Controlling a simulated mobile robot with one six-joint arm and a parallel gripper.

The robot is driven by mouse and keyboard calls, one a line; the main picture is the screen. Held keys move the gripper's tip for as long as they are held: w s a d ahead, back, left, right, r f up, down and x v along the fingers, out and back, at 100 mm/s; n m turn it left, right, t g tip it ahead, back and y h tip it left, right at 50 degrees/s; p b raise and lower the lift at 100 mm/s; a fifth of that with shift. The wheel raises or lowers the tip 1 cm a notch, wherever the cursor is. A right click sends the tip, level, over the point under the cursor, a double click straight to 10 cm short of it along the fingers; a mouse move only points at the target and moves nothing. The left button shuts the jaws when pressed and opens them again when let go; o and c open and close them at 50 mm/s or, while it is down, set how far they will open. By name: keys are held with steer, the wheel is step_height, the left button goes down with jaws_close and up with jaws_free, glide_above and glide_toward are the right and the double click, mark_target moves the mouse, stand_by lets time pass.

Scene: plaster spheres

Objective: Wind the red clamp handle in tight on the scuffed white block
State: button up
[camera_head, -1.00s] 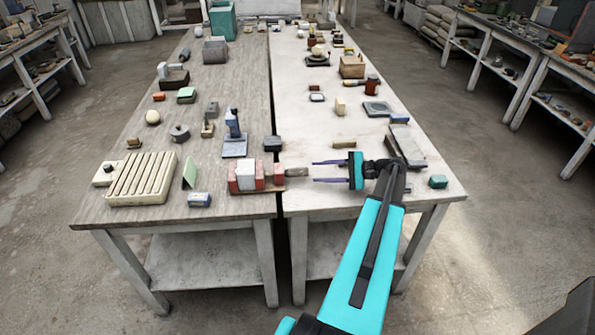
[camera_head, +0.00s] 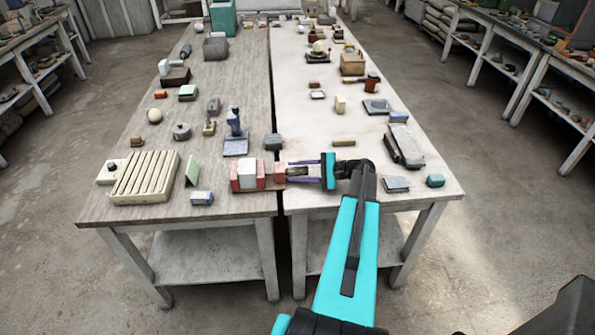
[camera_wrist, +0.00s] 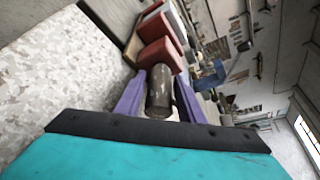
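The clamp stands at the inner edge of the left table, with a red end jaw (camera_head: 235,175), a red middle jaw (camera_head: 262,171) and a red end block (camera_head: 279,172). The white block (camera_head: 247,174) sits between the two jaws; I cannot tell whether both touch it. A grey-brown cylindrical handle (camera_wrist: 159,94) sticks out toward my gripper (camera_head: 289,172). The purple fingers lie on either side of the handle and look open, with narrow gaps beside it in the wrist view. The wrist view also shows the red end block (camera_wrist: 160,52).
A ribbed cream tray (camera_head: 147,178), a green wedge (camera_head: 192,171) and a small blue-white box (camera_head: 202,198) stand left of the clamp. A dark block (camera_head: 273,142) is close behind it. The right tabletop (camera_head: 320,203) is mostly clear near my gripper.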

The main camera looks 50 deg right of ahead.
steer(key=c, duration=0.8)
steer(key=shift+r, duration=0.1)
steer(key=shift+d+r+m+g+y+p, duration=0.1)
steer(key=shift+m+g+y+p, duration=0.2)
steer(key=shift+m+g+p, duration=0.7)
steer(key=shift+m+g+y+p, duration=0.5)
steer(key=shift+m+g+p, duration=0.2)
steer(key=shift+m+p, duration=0.85)
steer(key=o, duration=0.8)
